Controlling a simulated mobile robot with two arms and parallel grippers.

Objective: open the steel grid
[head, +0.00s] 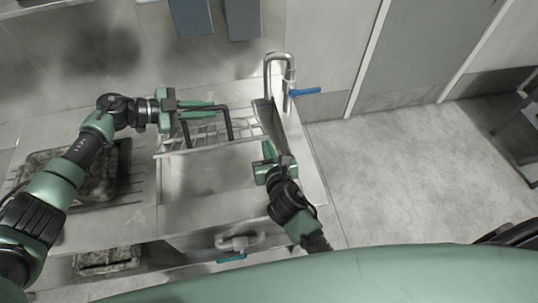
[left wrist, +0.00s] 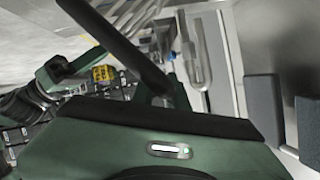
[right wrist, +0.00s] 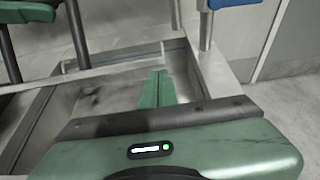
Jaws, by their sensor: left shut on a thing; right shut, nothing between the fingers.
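The steel grid (head: 207,132) shows in the head view as a row of bars at the back edge of the sink (head: 205,185). A black bent handle (head: 230,122) stands up from it. My left gripper (head: 212,106) is shut on this handle, reaching in from the left. In the left wrist view a dark bar (left wrist: 115,40) crosses in front of the gripper. My right gripper (head: 268,150) is shut and empty over the sink's right side. Its closed green fingers (right wrist: 157,88) show in the right wrist view. How far the grid is tilted I cannot tell.
A tap (head: 281,62) with a blue lever (head: 305,91) stands at the sink's back right corner. A dirty tray (head: 75,172) lies on the left counter, and another (head: 107,260) sits below. Open floor (head: 385,165) lies to the right.

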